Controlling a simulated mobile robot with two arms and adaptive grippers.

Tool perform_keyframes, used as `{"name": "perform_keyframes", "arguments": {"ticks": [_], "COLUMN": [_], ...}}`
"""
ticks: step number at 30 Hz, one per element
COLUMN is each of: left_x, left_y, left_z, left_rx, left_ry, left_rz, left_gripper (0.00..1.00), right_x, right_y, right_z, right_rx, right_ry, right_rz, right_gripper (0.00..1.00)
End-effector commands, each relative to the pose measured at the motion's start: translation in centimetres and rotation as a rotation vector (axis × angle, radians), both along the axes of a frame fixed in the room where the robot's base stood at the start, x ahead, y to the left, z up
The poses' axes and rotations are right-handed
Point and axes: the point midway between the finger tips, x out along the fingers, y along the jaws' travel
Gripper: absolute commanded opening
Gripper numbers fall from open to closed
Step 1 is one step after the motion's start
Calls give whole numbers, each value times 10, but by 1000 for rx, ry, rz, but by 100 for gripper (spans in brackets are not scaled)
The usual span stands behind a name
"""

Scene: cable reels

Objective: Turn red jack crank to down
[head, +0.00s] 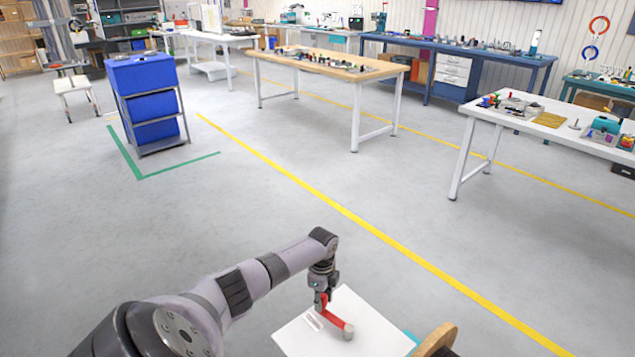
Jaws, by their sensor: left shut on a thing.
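The red jack crank (335,318) is at the bottom centre of the head view, over a white flat panel (372,327) with a small label. The crank's red arm runs from my gripper down and to the right to a rounded end. My left gripper (321,298) points down and is shut on the upper-left end of the red crank. The fingers hide that end, and the jack's body cannot be made out. My right gripper is out of the picture.
A round wooden reel edge (436,341) and a teal strip lie right of the panel. A blue bin rack (150,103) stands at the upper left. A wooden-top table (320,62) and a white table (540,128) stand farther off. The grey floor between is clear.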

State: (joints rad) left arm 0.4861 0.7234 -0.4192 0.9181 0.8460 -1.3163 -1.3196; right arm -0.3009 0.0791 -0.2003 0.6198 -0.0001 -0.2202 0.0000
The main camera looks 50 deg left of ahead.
Motion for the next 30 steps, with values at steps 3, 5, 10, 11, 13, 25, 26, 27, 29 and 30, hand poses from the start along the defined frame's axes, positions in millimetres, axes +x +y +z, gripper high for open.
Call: {"name": "perform_keyframes", "arguments": {"ticks": [3,5,10,11,13,25,26,27,29,30], "left_x": [10,12,17,18,19,20,20,21,21,20], "left_y": [2,2,2,2,2,2,1,1,1,1], "left_z": [-1,-1,1,1,2,3,3,3,3,3], "left_rx": [3,3,2,2,2,2,2,2,2,2], "left_ry": [-9,-9,-8,-8,-8,-9,-9,-9,-9,-9], "left_rz": [-63,-90,-144,-150,-161,-174,-174,-174,-174,-173], "left_gripper": [0,0,0,0,0,0,0,0,30,33], "right_x": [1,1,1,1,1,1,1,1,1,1], "right_y": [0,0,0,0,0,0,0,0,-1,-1], "right_z": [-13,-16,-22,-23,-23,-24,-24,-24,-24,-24], "right_rx": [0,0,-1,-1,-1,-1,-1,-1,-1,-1], "right_ry": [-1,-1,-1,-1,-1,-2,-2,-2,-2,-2], "right_rz": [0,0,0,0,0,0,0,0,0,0], "right_gripper": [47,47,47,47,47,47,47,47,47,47]}}
